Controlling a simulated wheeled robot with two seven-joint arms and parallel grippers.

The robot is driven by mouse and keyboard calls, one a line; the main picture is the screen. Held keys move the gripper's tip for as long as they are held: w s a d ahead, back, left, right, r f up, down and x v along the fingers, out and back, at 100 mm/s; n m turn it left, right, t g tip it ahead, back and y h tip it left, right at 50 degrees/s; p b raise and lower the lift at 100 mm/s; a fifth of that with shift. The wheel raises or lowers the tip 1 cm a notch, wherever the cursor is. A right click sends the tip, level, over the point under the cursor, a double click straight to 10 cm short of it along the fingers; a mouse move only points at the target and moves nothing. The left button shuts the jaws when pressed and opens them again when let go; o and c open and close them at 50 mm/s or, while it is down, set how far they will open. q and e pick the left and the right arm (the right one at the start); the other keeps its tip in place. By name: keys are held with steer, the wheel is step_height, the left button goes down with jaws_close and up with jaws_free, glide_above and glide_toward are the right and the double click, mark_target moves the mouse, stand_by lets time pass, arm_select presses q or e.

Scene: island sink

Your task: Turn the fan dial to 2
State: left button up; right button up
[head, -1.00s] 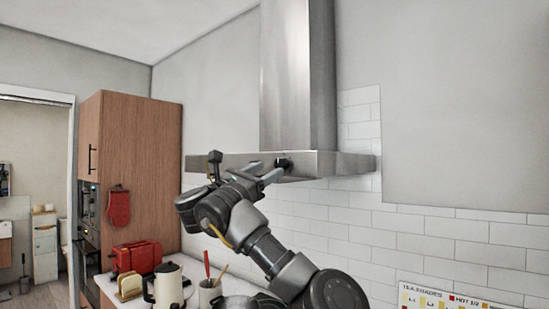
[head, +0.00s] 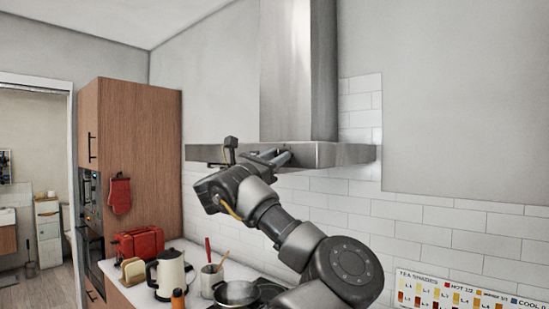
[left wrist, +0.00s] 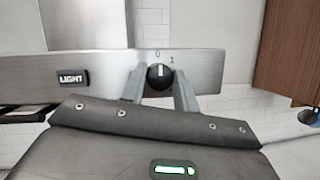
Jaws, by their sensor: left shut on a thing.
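The fan dial (left wrist: 160,77) is a round black knob on the front face of the steel range hood. In the left wrist view its white mark points roughly up, near the printed 0, with the 1 just right of it; no 2 is visible. My left gripper (head: 281,157) is at the hood front. In the left wrist view my left gripper (left wrist: 160,85) has one finger on each side of the dial, shut on it. In the head view the gripper covers the dial. My right gripper is not in view.
The hood (head: 335,154) spans the tiled wall, and a LIGHT button (left wrist: 72,77) sits on its face. Below are a pan (head: 237,293), a utensil pot (head: 212,280), a kettle (head: 171,273) and a red toaster (head: 139,242). A wooden cabinet (head: 140,160) stands at left.

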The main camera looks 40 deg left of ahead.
arm_select(q)
steer(key=shift+r+m+g+h+b, duration=0.1)
steer(key=shift+m+g+h+b, duration=0.8)
steer(key=shift+m+b, duration=2.1)
steer(key=shift+r+m+g+h+b, duration=0.1)
steer(key=shift+m+g+h+b, duration=0.2)
steer(key=shift+m+g+b, duration=2.5)
steer(key=shift+m+t+h+b, duration=0.45)
steer(key=shift+m+b, duration=1.55)
steer(key=shift+m, duration=2.3)
steer(key=o, duration=1)
